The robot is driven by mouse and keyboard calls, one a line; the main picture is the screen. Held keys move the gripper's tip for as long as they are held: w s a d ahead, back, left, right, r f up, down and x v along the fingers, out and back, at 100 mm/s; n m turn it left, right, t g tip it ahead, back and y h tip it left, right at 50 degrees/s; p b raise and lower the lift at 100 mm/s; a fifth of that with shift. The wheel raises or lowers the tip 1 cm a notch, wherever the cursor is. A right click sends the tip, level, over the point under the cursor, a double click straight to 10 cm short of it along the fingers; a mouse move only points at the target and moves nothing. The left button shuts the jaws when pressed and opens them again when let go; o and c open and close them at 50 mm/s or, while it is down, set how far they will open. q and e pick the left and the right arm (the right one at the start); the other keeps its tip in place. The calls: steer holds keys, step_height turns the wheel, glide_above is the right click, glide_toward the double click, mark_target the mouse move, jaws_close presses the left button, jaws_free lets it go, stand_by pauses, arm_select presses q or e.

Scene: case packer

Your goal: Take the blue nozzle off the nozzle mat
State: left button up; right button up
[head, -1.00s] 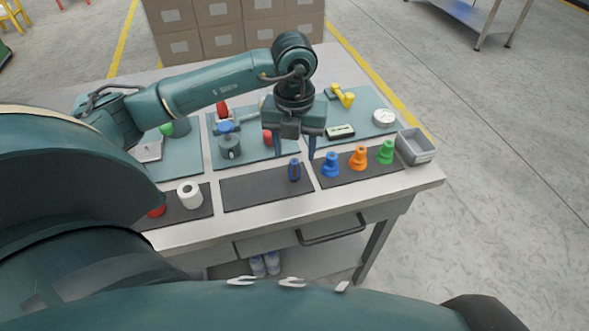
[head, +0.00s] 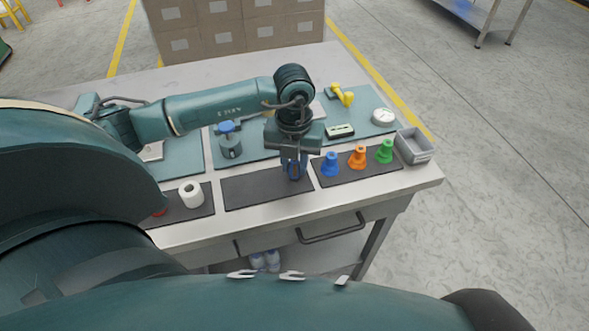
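The blue nozzle (head: 330,164) stands upright on the dark nozzle mat (head: 340,183), at the left end of a row with an orange nozzle (head: 357,157) and a green nozzle (head: 385,152). My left gripper (head: 294,175) points down just left of that mat, apart from the blue nozzle. Its fingers are drawn in around a small dark blue cylinder (head: 295,171) at the right end of the middle dark mat (head: 255,190) and look closed on it. The fingers hide most of the cylinder. My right gripper is not in view.
A grey bin (head: 415,147) stands right of the green nozzle. A white roll (head: 190,194) is on the left dark mat. A grey-blue canister (head: 229,142), a yellow tool (head: 342,95) and a round white gauge (head: 384,117) lie behind. The middle mat is otherwise bare.

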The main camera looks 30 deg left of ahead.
arm_select(q)
jaws_close()
